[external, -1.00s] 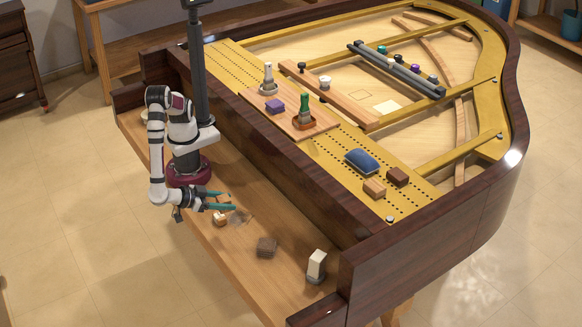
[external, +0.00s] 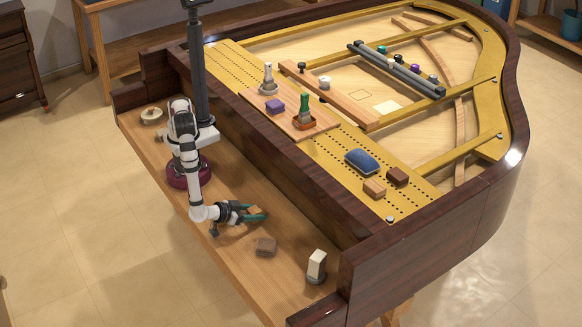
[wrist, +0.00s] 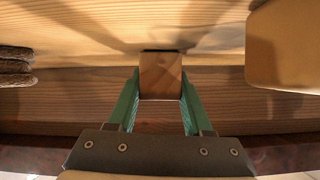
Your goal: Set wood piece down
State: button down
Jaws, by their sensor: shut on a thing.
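My gripper (external: 258,213) is low over the wooden keybed shelf (external: 262,188) at the front of the piano. I cannot tell whether the wood piece touches the shelf.
A brown block (external: 265,247) lies on the shelf just in front of my gripper. A white block on a dark base (external: 316,267) stands further right. A round pale item (external: 151,115) is at the shelf's left end. The piano's dark inner wall (external: 290,180) runs behind the shelf.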

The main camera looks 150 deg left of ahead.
jog(key=shift+c, duration=1.5)
grip_release()
jog(key=shift+f, duration=0.1)
